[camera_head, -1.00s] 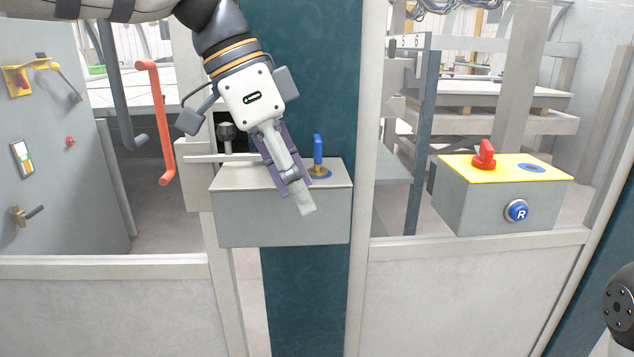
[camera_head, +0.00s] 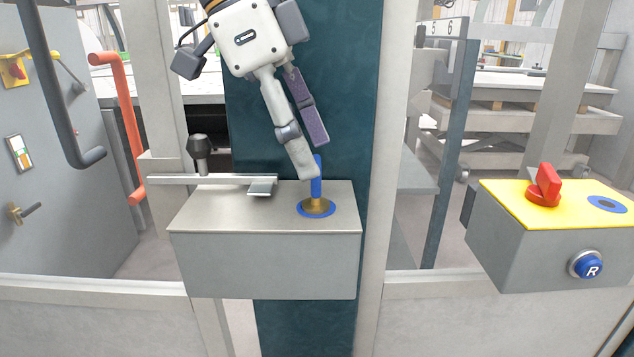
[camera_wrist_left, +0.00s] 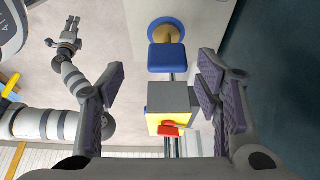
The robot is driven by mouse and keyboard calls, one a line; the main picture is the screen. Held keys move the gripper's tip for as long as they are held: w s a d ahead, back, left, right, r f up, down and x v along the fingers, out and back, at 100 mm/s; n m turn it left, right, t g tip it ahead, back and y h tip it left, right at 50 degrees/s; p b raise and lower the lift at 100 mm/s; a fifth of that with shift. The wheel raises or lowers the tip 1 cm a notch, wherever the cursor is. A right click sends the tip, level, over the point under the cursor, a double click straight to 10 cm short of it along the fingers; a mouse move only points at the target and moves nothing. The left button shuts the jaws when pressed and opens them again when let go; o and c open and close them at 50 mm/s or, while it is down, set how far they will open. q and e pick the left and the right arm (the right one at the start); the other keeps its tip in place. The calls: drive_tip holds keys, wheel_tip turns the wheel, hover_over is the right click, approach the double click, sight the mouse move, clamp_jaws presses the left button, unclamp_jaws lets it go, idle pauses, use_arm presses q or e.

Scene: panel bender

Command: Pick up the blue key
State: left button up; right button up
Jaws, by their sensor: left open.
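The blue key (camera_head: 316,180) stands upright in a brass lock with a blue ring (camera_head: 317,207) on top of a grey box (camera_head: 265,265). My left gripper (camera_head: 309,158) is open and empty, angled down over the key. One pale finger partly covers the key's upper end in the head view; contact cannot be told. In the left wrist view the key (camera_wrist_left: 167,57) shows between the open fingers (camera_wrist_left: 161,72), just ahead of their tips. My right gripper (camera_wrist_left: 68,38) is small at the upper left of that view; its opening is unclear.
A black-knobbed lever (camera_head: 200,150) and flat bar sit at the box's left rear. To the right stands a yellow-topped box (camera_head: 515,250) with a red switch (camera_head: 544,185) and blue R button (camera_head: 587,265). An orange handle (camera_head: 122,110) is at left.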

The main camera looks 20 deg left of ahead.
use_arm(q)
drive_tip(key=x, duration=0.5)
drive_tip(key=shift+w+a+f, duration=0.1)
drive_tip(key=shift+w+a, duration=0.2)
drive_tip(key=shift+a, duration=0.1)
drive_tip(key=c, duration=1.3)
wheel_tip(320, 180, up, 3)
drive_tip(key=shift+w+r, duration=0.1)
drive_tip(key=s+r, duration=0.3)
drive_tip(key=s, duration=0.1)
drive_tip(key=s+d+r, duration=0.1)
drive_tip(key=s+r, duration=0.2)
drive_tip(key=s, duration=0.2)
drive_tip(key=s+d+r, duration=0.1)
drive_tip(key=s+r, duration=0.2)
drive_tip(key=s, duration=0.2)
drive_tip(key=shift+r, duration=0.4)
